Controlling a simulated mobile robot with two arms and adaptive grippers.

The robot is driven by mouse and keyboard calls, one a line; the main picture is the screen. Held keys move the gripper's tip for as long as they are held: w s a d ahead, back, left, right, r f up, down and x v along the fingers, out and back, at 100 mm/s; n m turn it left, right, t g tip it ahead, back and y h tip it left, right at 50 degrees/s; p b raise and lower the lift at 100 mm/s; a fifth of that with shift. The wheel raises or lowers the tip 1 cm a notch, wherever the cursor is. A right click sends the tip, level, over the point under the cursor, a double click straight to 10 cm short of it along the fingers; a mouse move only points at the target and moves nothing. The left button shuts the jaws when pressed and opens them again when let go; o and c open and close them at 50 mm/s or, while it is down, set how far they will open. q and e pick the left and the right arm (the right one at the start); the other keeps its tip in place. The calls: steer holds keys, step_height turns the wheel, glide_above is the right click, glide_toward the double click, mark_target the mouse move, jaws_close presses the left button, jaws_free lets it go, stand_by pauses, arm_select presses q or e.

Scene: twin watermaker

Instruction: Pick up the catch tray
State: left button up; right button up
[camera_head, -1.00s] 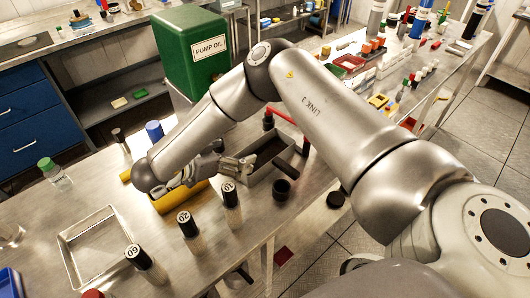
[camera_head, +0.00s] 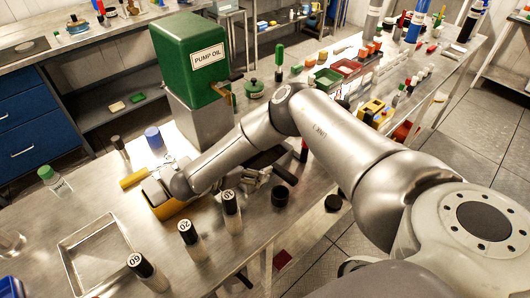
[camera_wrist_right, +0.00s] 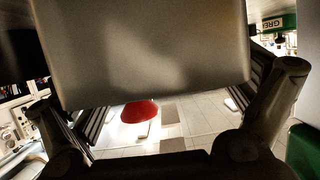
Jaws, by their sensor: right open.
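My right gripper (camera_head: 262,178) is open at the tray's near side. In the right wrist view, a large plain grey panel (camera_wrist_right: 145,50) fills the space between the spread fingers; it looks like a tray wall, but I cannot tell whether the fingers touch it. My left gripper is not in view.
The pump oil container (camera_head: 190,60) stands behind my arm. A shallow empty tray (camera_head: 68,262) lies at the left. A yellow block (camera_head: 168,207) is under my arm.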

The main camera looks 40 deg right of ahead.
steer(key=shift+s, duration=0.1)
steer(key=c, duration=1.3)
steer(key=shift+r+b, duration=0.35)
steer(key=shift+b, duration=0.2)
steer(key=a+b, duration=0.1)
steer(key=a, duration=0.2)
steer(key=shift+f, duration=0.1)
steer(key=shift+a+r, duration=0.45)
steer(key=shift+r, duration=0.2)
step_height(320, 180, up, 13)
steer(key=b, duration=0.1)
steer(key=shift+s+r, duration=0.1)
